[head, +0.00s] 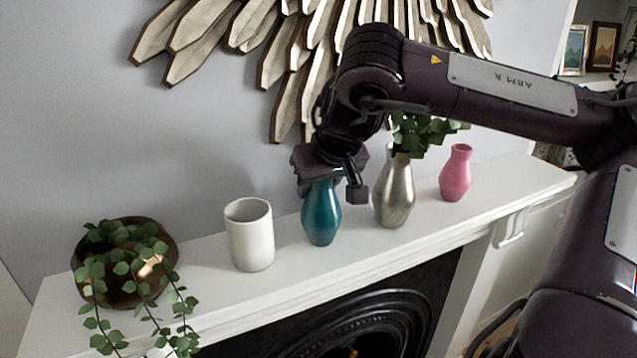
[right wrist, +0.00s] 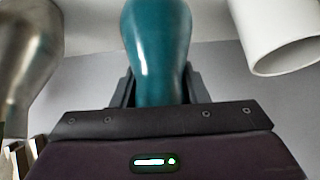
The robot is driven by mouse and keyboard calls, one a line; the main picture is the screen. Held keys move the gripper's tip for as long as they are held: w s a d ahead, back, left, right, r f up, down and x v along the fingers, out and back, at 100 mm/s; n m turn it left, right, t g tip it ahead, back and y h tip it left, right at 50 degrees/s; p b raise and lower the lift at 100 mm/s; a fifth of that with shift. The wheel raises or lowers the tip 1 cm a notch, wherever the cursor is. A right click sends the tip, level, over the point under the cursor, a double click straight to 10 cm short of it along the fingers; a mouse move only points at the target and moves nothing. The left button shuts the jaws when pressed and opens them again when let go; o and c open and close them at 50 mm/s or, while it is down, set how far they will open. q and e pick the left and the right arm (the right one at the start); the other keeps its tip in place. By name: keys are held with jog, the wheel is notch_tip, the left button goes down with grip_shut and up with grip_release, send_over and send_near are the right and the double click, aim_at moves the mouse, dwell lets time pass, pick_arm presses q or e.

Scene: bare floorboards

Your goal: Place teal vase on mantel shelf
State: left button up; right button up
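The teal vase (head: 322,215) stands upright on the white mantel shelf (head: 290,287), between a white cup and a silver vase. My right gripper (head: 332,190) is at the top of the teal vase. In the head view, one finger stands to the right of the vase with a visible gap, so the gripper looks open. The vase's rim is hidden by the gripper. In the right wrist view, the teal vase (right wrist: 160,50) comes down between the two dark fingers. My left gripper is not in view.
A white cup (head: 250,235) stands left of the teal vase. The silver vase with leaves (head: 395,195) is close on its right, and a pink vase (head: 456,175) is farther right. A trailing plant in a brown bowl (head: 165,255) is at the left end. A sunburst decoration (head: 290,60) hangs behind.

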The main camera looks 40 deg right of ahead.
jog(key=o, duration=0.4)
jog(key=shift+o, duration=0.2)
jog(key=shift+r, duration=0.2)
jog(key=shift+s+r, duration=0.1)
jog(key=shift+r, duration=0.1)
jog(key=b+v, duration=0.2)
jog(key=v, duration=0.9)
jog(key=shift+r, duration=0.2)
